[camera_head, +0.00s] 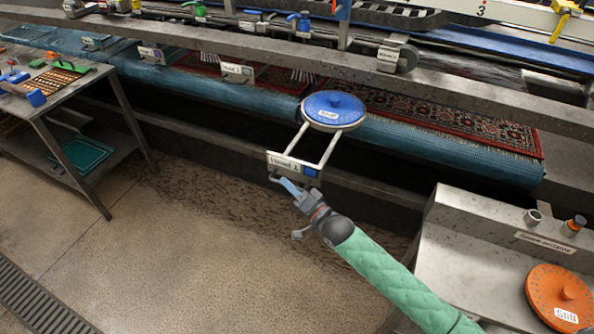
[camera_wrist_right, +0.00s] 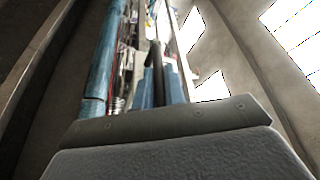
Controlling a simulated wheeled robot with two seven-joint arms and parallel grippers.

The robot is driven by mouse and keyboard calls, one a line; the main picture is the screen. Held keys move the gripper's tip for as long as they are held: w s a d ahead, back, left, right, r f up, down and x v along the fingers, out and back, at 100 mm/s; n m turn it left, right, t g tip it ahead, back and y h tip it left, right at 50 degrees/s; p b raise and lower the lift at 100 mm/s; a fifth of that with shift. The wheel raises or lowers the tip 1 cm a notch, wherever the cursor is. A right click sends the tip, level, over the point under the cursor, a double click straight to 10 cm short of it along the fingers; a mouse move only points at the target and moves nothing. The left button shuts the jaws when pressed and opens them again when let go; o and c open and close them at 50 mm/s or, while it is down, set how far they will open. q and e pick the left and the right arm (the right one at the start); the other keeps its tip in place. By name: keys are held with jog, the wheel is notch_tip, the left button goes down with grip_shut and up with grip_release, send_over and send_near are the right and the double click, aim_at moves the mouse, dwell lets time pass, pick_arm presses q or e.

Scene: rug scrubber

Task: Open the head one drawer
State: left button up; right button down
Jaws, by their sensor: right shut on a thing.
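The head one drawer (camera_head: 292,166) stands out from the machine's long grey beam. It has a labelled front plate with a small blue square, and two pale rails run back from it to a ring. A round blue disc (camera_head: 334,108) lies on the ring. My right gripper (camera_head: 287,186) is at the front plate's lower edge, shut on the drawer's handle. The handle is mostly hidden by the blue fingers. In the right wrist view the fingers (camera_wrist_right: 158,88) show close together with a dark bar between them. My left gripper is not in view.
Other labelled drawer fronts (camera_head: 238,72) sit flush along the beam to the left. A patterned rug (camera_head: 440,118) lies behind. A steel counter (camera_head: 470,220) with an orange disc (camera_head: 560,296) stands right; a work table (camera_head: 60,90) stands left. The floor between is clear.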

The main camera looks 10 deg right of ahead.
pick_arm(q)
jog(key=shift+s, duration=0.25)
pick_arm(e)
jog(key=shift+s+a, duration=0.4)
jog(key=shift+s, duration=0.25)
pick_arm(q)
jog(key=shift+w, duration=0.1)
pick_arm(e)
jog(key=c, duration=1.5)
grip_release()
jog(key=shift+f, duration=0.1)
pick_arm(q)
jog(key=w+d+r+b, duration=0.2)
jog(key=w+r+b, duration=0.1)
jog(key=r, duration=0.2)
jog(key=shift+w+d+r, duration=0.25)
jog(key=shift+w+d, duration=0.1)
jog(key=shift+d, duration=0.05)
pick_arm(e)
jog(key=v, duration=0.7)
jog(key=shift+s+d, duration=0.3)
